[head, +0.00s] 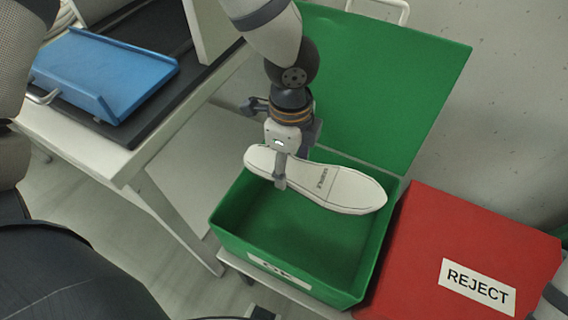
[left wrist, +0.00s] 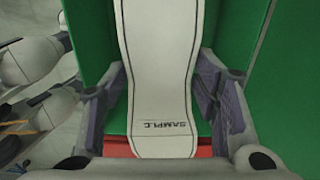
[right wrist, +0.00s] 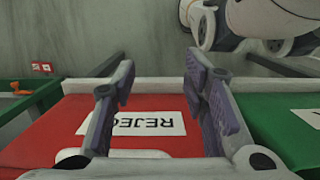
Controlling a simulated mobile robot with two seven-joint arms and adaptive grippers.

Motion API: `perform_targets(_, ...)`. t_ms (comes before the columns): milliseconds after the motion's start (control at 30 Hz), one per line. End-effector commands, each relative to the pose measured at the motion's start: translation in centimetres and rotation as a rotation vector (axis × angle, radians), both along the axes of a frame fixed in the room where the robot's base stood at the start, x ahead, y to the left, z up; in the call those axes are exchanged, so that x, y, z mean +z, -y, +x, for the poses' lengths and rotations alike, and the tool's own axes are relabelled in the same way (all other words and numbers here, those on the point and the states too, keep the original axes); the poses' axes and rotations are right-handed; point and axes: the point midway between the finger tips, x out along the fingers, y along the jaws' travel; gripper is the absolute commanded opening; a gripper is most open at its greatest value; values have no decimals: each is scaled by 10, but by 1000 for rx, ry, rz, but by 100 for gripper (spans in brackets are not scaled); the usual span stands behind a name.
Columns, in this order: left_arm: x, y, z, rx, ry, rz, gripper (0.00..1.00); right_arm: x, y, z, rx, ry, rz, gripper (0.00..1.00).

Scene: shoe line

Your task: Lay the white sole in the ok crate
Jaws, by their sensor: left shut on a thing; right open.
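The white sole (head: 336,187) lies roughly level above the open green ok crate (head: 227,236), with "SAMPLE" printed on it. My left gripper (head: 281,182) is shut on the sole near its narrower part and holds it over the back part of the crate. In the left wrist view the sole (left wrist: 160,60) runs between the two fingers. My right gripper (right wrist: 155,100) is open and empty, above the red reject crate (right wrist: 75,122). The crate's floor is partly hidden by the sole.
The crate's green lid (head: 385,85) stands open behind it. The closed red reject crate (head: 430,235) stands directly to the right. A table with a blue tray (head: 100,75) on a black surface is at the left. The crate's front interior is empty.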

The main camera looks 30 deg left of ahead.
Motion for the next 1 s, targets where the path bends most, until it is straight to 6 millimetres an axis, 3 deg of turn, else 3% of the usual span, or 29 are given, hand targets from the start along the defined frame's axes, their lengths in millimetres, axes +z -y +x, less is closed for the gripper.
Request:
perform_targets(233,-12,0,1,-64,-5,3,19,-4,0,-5,1,-20,1,40)
perform_targets(1000,-113,0,0,-61,-5,3,19,-37,0,-40,1,-142,0,40)
